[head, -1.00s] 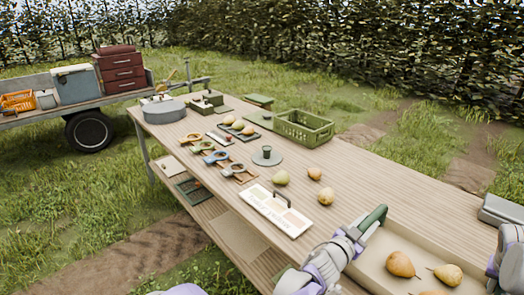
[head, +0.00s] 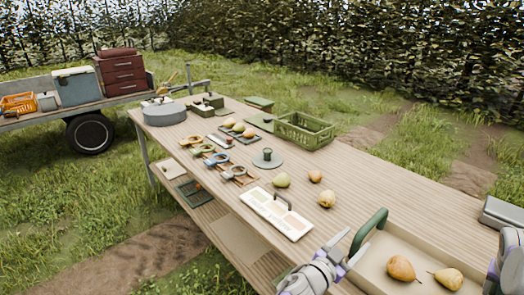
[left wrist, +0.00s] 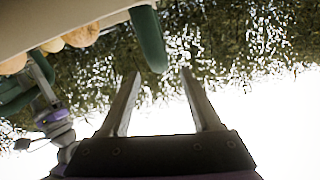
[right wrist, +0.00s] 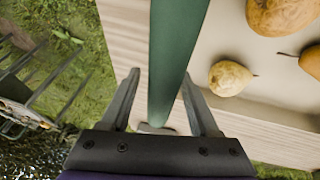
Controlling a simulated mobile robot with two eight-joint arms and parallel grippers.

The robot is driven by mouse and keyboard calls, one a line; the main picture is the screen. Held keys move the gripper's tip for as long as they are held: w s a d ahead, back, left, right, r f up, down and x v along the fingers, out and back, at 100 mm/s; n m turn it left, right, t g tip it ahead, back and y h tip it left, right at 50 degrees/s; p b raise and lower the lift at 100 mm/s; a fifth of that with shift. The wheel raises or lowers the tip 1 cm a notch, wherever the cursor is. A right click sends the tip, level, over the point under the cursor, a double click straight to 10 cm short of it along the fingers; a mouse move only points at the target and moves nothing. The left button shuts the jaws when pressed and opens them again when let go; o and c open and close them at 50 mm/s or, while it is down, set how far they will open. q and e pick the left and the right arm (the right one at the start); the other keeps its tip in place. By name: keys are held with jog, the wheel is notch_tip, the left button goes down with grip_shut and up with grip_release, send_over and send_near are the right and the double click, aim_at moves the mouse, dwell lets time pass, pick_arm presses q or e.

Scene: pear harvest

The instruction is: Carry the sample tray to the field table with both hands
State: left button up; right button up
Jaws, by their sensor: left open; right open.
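The sample tray (head: 376,243), cream with green handles, lies on the wooden table (head: 250,262) at the lower right of the head view, with pears in it. In the left wrist view that handle (left wrist: 148,38) ends near the open fingertips (left wrist: 160,74). My right gripper (right wrist: 160,76) is open, with its fingers on either side of the other green handle (right wrist: 178,45). In the head view its fingertips are hidden at the right edge.
A white board with a dark handle (head: 277,214), loose pears (head: 326,199), a green crate (head: 304,131) and several ring-handled tools (head: 217,163) share the table. A grey case (head: 501,213) lies beyond the tray. A trailer (head: 90,103) stands on grass at the left.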

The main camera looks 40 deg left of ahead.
jog(key=shift+r, duration=0.1)
pick_arm(q)
jog(key=s, duration=0.3)
jog(key=shift+s+a, duration=0.35)
pick_arm(e)
jog(key=v, duration=1.2)
jog(key=shift+a, duration=0.1)
pick_arm(q)
jog(key=s+a, duration=0.3)
jog(key=s, duration=0.3)
jog(key=shift+s+a, duration=0.2)
jog(key=shift+s, duration=0.05)
jog(key=shift+r, duration=0.15)
pick_arm(e)
jog(key=shift+s+r, duration=0.1)
pick_arm(q)
notch_tip(320, 180, up, 4)
jog(key=p, duration=0.3)
pick_arm(e)
jog(key=r, duration=0.1)
jog(key=s+d+r, duration=0.1)
jog(key=r, duration=0.1)
jog(key=s+r, duration=0.1)
jog(key=shift+s+d+r, duration=0.15)
jog(key=shift+s+d, duration=0.1)
jog(key=shift+d, duration=0.1)
